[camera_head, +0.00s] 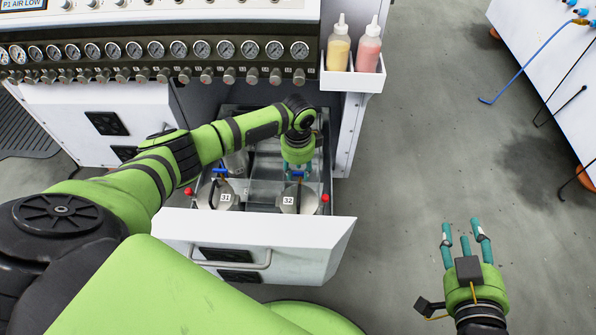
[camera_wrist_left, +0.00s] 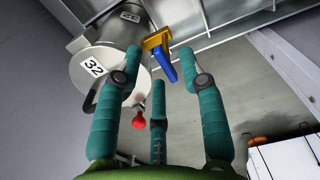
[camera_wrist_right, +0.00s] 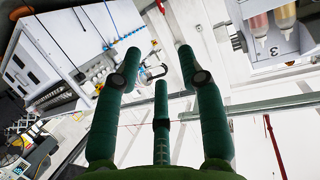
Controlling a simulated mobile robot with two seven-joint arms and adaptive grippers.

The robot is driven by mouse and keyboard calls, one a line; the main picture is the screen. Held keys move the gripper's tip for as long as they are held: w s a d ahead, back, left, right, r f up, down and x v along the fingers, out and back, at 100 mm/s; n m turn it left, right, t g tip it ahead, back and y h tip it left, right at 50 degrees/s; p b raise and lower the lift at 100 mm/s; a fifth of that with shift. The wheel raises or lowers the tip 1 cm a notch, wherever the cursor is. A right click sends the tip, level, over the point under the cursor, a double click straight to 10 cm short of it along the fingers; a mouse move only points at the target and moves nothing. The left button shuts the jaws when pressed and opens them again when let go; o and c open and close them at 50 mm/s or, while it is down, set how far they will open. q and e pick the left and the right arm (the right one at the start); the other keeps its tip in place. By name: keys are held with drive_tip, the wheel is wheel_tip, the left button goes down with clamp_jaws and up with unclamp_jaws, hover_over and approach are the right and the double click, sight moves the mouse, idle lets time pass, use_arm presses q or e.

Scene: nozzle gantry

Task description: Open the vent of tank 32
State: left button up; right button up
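Tank 32 (camera_head: 306,203) sits in the right side of the pulled-out drawer, with a "32" label on its round lid. In the left wrist view its lid (camera_wrist_left: 84,70) shows with a yellow valve (camera_wrist_left: 155,40) bearing a blue lever (camera_wrist_left: 165,66), and a red knob (camera_wrist_left: 139,122) below. I cannot tell which part is the vent. My left gripper (camera_head: 298,165) is above the back of tank 32, pointing down. Its fingers (camera_wrist_left: 157,66) are open, with the blue lever appearing between the tips; contact is not clear. My right gripper (camera_head: 463,231) is open and empty over the floor.
Tank 31 (camera_head: 219,198) stands left of tank 32, with its own blue lever (camera_head: 219,170) and red knob (camera_head: 188,191). The drawer front (camera_head: 318,245) is near me. A gauge panel (camera_head: 215,66) and bottle holder (camera_head: 352,78) overhang behind.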

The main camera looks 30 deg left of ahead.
use_arm(q)
drive_tip(key=shift+f, duration=0.3)
use_arm(e)
drive_tip(key=shift+w+a+r+t+y, duration=0.15)
drive_tip(key=shift+r+t, duration=0.1)
drive_tip(key=shift+r, duration=0.2)
drive_tip(key=shift+w+a+r+t+y, duration=0.15)
drive_tip(key=shift+r+t, duration=0.1)
drive_tip(key=shift+r, duration=0.15)
use_arm(q)
drive_tip(key=shift+c, duration=0.4)
use_arm(e)
drive_tip(key=shift+s, duration=0.1)
use_arm(q)
clamp_jaws()
